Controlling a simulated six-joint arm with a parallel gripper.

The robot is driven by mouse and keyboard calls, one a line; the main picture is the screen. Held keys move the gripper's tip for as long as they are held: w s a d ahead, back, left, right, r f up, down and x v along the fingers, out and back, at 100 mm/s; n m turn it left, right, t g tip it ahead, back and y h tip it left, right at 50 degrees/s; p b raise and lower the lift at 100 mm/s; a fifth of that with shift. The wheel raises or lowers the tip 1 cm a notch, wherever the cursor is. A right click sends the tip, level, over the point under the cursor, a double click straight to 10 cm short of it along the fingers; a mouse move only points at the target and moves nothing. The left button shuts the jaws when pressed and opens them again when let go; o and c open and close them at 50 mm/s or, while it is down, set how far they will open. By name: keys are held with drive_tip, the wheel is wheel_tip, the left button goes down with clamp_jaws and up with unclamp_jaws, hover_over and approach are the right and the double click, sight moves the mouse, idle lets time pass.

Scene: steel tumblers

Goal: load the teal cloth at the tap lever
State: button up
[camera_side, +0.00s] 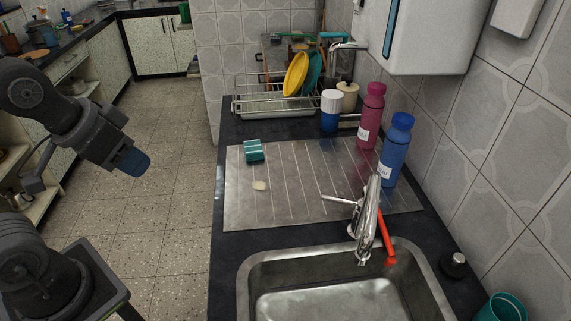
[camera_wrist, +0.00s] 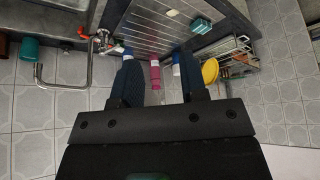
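The teal cloth (camera_side: 254,150) looks like a small folded block lying on the ribbed steel drainboard, near its left back corner. It also shows at the top of the wrist view (camera_wrist: 202,26). The chrome tap (camera_side: 367,225) stands behind the sink, with a thin chrome lever (camera_side: 337,199) pointing left over the drainboard. An orange-red bar (camera_side: 387,237) is beside the tap. My gripper (camera_side: 136,164) hangs over the floor, left of the counter and apart from everything. In the wrist view its two dark fingers (camera_wrist: 160,76) are spread with nothing between them.
A pink bottle (camera_side: 371,117) and a blue bottle (camera_side: 396,150) stand at the drainboard's right. A dish rack (camera_side: 270,101) holds yellow and teal plates behind. A pale scrap (camera_side: 259,186) lies near the cloth. A teal cup (camera_side: 503,307) is at the lower right.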

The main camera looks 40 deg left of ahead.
drive_tip(key=w+d+r+m+g+h, duration=0.1)
drive_tip(key=w+d+r+m, duration=0.2)
drive_tip(key=w, duration=0.4)
drive_tip(key=m+g+h, duration=0.4)
drive_tip(key=m, duration=0.6)
hover_over(345, 202)
drive_tip(key=a, duration=0.8)
wheel_tip(345, 202, down, 11)
drive_tip(key=x, duration=0.8)
drive_tip(key=s+x, duration=0.1)
drive_tip(key=x, duration=0.4)
drive_tip(key=shift+a+f, duration=0.1)
drive_tip(key=shift+f, duration=0.1)
clamp_jaws()
